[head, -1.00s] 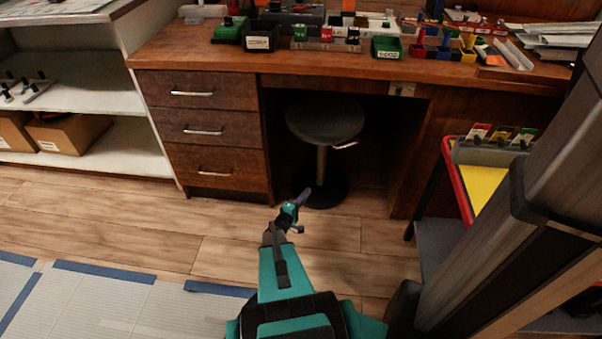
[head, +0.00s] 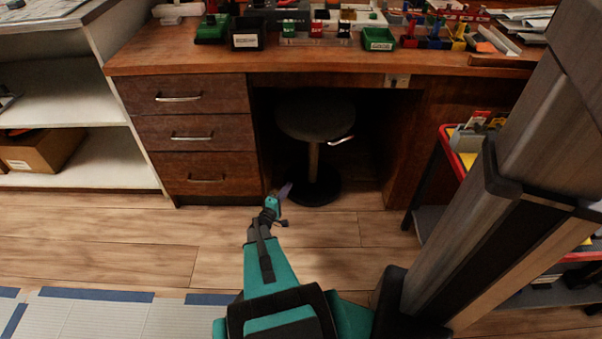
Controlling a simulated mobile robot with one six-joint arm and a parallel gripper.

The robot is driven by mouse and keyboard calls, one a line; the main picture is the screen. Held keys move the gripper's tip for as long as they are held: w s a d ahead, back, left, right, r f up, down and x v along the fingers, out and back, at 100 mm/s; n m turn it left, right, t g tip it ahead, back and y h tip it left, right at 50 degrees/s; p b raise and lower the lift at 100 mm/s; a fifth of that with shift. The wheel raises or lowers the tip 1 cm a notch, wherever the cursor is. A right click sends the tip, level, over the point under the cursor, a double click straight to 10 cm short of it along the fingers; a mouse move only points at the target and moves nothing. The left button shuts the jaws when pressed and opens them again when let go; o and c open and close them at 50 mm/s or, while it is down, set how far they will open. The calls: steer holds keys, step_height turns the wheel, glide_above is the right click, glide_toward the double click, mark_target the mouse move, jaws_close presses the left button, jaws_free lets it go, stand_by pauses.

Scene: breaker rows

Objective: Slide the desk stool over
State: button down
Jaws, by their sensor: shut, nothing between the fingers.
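The desk stool (head: 316,119) stands upright in the knee space under the wooden desk. It has a round dark seat, a single post, a round black base (head: 320,190) and a light lever at the right of the seat. My gripper (head: 284,190) is low, just in front and left of the stool's base. It is small in the view and looks shut with nothing in it. I cannot tell whether its tip touches the base.
The desk (head: 300,62) has drawers (head: 190,135) left of the stool and a panel at its right. A red-edged cart (head: 447,150) stands at right, partly behind my column. White shelves (head: 70,95) are at left. Floor (head: 320,232) before the desk is clear.

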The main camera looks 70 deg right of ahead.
steer(key=b, duration=0.4)
glide_toward(309, 165)
steer(key=w+d, duration=0.3)
steer(key=d, duration=0.1)
steer(key=shift+s+d+f+b, duration=0.1)
steer(key=shift+s+d+b, duration=0.35)
steer(key=shift+s, duration=0.4)
steer(key=shift+s+d+b, duration=0.2)
steer(key=shift+s+d, duration=0.4)
steer(key=shift+s, duration=0.25)
